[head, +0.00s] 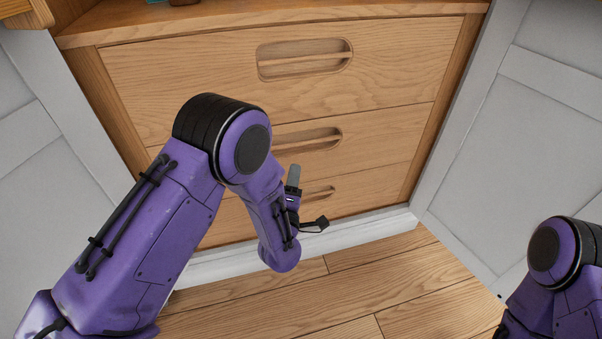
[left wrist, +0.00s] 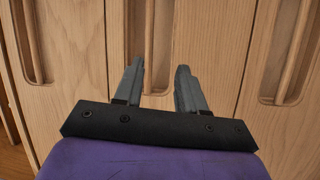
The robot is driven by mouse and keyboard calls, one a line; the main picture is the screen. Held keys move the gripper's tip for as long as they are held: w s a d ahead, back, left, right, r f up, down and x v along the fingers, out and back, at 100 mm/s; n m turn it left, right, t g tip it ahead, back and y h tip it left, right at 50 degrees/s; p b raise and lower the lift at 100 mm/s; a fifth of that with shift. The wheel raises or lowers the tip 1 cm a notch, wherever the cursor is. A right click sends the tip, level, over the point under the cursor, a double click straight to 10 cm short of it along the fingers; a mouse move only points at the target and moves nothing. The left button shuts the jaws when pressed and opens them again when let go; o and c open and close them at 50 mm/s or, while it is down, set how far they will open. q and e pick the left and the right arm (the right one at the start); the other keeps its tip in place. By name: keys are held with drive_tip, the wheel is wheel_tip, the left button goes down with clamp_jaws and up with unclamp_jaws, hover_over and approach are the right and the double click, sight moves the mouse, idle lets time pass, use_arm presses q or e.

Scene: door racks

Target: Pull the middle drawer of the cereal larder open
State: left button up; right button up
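The wooden larder has three drawer fronts stacked one above another. The middle drawer (head: 385,148) looks shut, flush with its neighbours. Its recessed slot with a bar handle (head: 318,139) is partly hidden by my left arm. My left gripper (head: 293,178) is in front of the drawers, its finger showing just below that slot in the head view. In the left wrist view the fingers (left wrist: 160,67) are apart and empty. They point at the middle drawer's handle (left wrist: 150,45), which lies between their lines; I cannot tell whether they touch it. My right gripper is out of view.
The top drawer (head: 200,80) and the bottom drawer (head: 365,190) look shut, with similar slot handles. Grey panelled doors (head: 525,110) flank the larder at both sides. The plank floor (head: 350,290) in front is clear. My right arm shows at the lower right.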

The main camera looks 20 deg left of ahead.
sight(302, 143)
use_arm(q)
drive_tip(key=shift+n+t, duration=0.5)
drive_tip(key=shift+n, duration=0.1)
drive_tip(key=x, duration=0.3)
drive_tip(key=b+x, duration=0.1)
drive_tip(key=x, duration=0.3)
drive_tip(key=d+x, duration=0.1)
drive_tip(key=x, duration=0.3)
drive_tip(key=shift+w+a+r+b, duration=0.1)
drive_tip(key=shift+w+r+b, duration=0.15)
drive_tip(key=shift+r+b, duration=0.2)
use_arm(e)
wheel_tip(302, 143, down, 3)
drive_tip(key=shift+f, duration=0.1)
